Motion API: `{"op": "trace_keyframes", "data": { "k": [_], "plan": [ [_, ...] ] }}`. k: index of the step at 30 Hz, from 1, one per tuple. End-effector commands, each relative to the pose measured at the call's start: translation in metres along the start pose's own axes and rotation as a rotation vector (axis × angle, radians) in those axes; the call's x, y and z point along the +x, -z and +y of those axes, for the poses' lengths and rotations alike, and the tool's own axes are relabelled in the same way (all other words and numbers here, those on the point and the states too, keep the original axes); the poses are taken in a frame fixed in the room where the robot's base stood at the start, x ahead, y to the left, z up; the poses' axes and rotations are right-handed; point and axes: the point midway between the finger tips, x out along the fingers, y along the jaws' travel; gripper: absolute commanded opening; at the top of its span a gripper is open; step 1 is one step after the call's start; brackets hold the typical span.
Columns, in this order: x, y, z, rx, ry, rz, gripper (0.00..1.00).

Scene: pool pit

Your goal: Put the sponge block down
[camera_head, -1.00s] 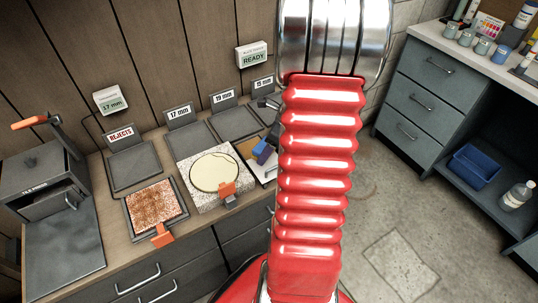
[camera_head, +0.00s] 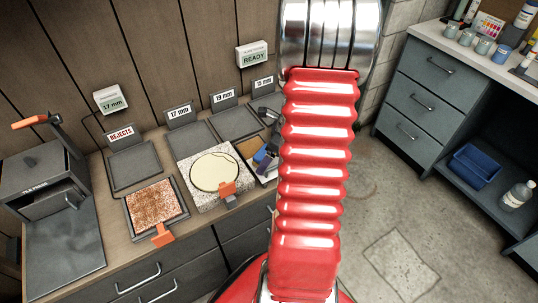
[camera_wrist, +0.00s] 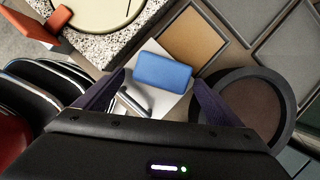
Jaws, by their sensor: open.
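The sponge block (camera_wrist: 163,69) is a blue rectangular block in the wrist view. It lies over a white surface (camera_wrist: 150,99), beside a tan pad (camera_wrist: 194,40). Whether the block rests fully on the surface is hard to tell. In the head view, my red arm hides much of this spot, and only a small blue and purple patch shows at its left edge.
A speckled stone block with a cream disc (camera_head: 214,172) stands left of the spot. Further left are a rusty plate (camera_head: 157,203) on a tray and a REJECTS tray (camera_head: 134,166). Labelled grey trays (camera_head: 191,138) line the back. A round dark container (camera_wrist: 240,110) is close on the right in the wrist view.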

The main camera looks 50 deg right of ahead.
Motion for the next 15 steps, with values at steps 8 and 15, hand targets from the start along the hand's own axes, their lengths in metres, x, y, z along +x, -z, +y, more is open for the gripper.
{"op": "trace_keyframes", "data": {
  "k": [8, 15],
  "plan": [
    [-0.001, 0.000, 0.000, 0.000, 0.001, 0.000, 0.89],
    [-0.016, -0.001, -0.001, 0.001, 0.003, -0.002, 0.89]
  ]
}}
